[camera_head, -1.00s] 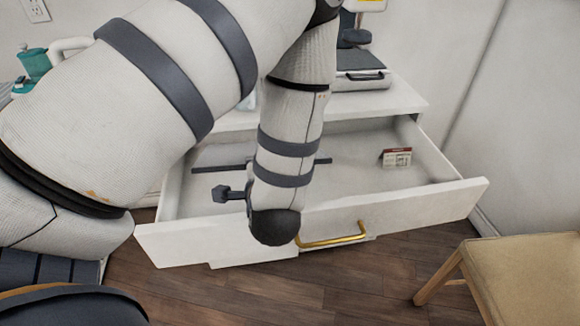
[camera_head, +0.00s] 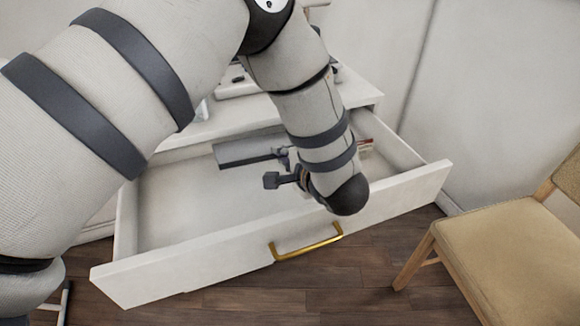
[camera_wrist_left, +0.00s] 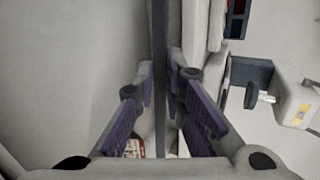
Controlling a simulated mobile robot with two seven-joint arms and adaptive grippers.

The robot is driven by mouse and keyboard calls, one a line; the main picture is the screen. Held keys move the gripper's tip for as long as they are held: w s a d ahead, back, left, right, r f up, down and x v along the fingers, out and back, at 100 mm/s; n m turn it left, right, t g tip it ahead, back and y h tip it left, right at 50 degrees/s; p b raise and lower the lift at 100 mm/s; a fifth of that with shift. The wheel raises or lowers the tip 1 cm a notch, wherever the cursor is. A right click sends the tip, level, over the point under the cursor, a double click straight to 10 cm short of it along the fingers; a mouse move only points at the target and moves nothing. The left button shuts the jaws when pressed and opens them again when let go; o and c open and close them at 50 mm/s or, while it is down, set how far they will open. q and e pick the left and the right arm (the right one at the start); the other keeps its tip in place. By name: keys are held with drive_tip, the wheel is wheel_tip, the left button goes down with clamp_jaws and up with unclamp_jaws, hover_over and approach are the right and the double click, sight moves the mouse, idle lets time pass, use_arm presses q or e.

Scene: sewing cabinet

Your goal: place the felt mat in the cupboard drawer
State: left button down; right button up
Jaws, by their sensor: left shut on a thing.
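The cupboard drawer (camera_head: 408,190) is pulled open, with a gold handle on its front. My left gripper (camera_head: 284,157) is over the drawer's rear part, partly hidden by my own wrist. It is shut on the grey felt mat (camera_head: 240,150), which shows as a flat, tilted grey strip toward the drawer's back. In the left wrist view the mat (camera_wrist_left: 160,55) is a thin dark edge clamped between the purple-padded fingers (camera_wrist_left: 160,95). I cannot tell whether the mat touches the drawer. My right gripper is not in view.
A small red-and-white card (camera_head: 366,145) lies at the drawer's right rear; it also shows in the left wrist view (camera_wrist_left: 133,148). The drawer's left floor is bare. A tan chair (camera_head: 500,245) stands at the right. The cabinet top (camera_head: 350,90) is behind the drawer.

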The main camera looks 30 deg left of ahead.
use_arm(q)
drive_tip(key=shift+w+d+f, duration=0.1)
drive_tip(key=shift+w+f, duration=0.1)
drive_tip(key=shift+f, duration=0.65)
drive_tip(key=shift+w+d+f, duration=0.1)
drive_tip(key=shift+w+f, duration=0.05)
drive_tip(key=shift+f, duration=0.65)
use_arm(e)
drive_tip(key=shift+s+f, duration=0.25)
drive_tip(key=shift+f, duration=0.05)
use_arm(q)
drive_tip(key=shift+f, duration=0.2)
drive_tip(key=c, duration=1.7)
unclamp_jaws()
drive_tip(key=shift+o, duration=0.2)
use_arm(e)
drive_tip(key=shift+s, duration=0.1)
use_arm(q)
drive_tip(key=v, duration=1.2)
drive_tip(key=shift+s+r+p, duration=0.1)
drive_tip(key=shift+r+p, duration=0.1)
drive_tip(key=shift+p, duration=0.15)
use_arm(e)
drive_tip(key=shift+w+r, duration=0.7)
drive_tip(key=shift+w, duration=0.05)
